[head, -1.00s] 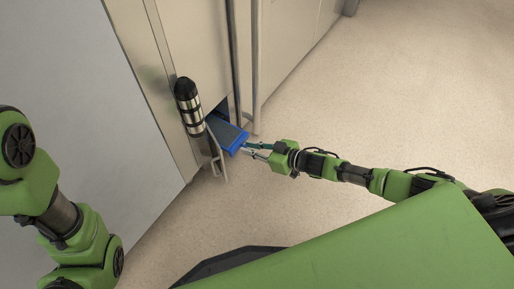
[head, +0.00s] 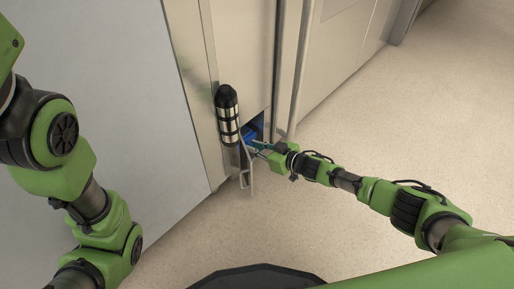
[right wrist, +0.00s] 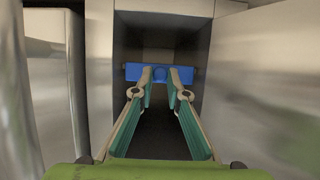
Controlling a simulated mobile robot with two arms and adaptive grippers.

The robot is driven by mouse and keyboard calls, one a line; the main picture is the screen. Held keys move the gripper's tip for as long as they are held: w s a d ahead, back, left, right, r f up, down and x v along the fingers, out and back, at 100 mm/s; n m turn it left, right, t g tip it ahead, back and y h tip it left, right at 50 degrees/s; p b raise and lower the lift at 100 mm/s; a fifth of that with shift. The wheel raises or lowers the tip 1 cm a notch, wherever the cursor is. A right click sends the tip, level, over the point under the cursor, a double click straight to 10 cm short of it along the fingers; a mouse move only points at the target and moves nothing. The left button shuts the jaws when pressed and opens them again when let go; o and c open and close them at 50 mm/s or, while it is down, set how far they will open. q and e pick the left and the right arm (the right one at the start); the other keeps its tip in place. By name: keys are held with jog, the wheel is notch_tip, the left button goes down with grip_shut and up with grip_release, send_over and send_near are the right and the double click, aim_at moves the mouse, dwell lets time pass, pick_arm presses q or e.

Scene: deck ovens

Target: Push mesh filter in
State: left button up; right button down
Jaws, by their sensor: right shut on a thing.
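The mesh filter shows as a blue front bar (right wrist: 160,68) inside a dark rectangular slot in the right wrist view. In the head view only a small blue part (head: 248,133) shows in the opening. My right gripper (head: 257,145) reaches into the mouth of the slot. In the right wrist view its fingertips (right wrist: 160,78) meet the middle of the blue bar, and the jaws are shut on it. The rest of the filter is hidden. My left gripper is out of view.
A black and silver cylinder (head: 228,115) stands just left of the opening, with a thin metal bracket (head: 247,172) below it. The floor (head: 380,130) to the right is clear.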

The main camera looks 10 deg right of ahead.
jog(key=c, duration=2.1)
grip_release()
jog(key=shift+w+a+r, duration=0.1)
jog(key=shift+w+r, duration=0.05)
jog(key=shift+w, duration=0.1)
jog(key=shift+o, duration=0.6)
jog(key=shift+a, duration=0.15)
jog(key=shift+s+d, duration=0.3)
jog(key=shift+d, duration=0.05)
jog(key=v, duration=1.1)
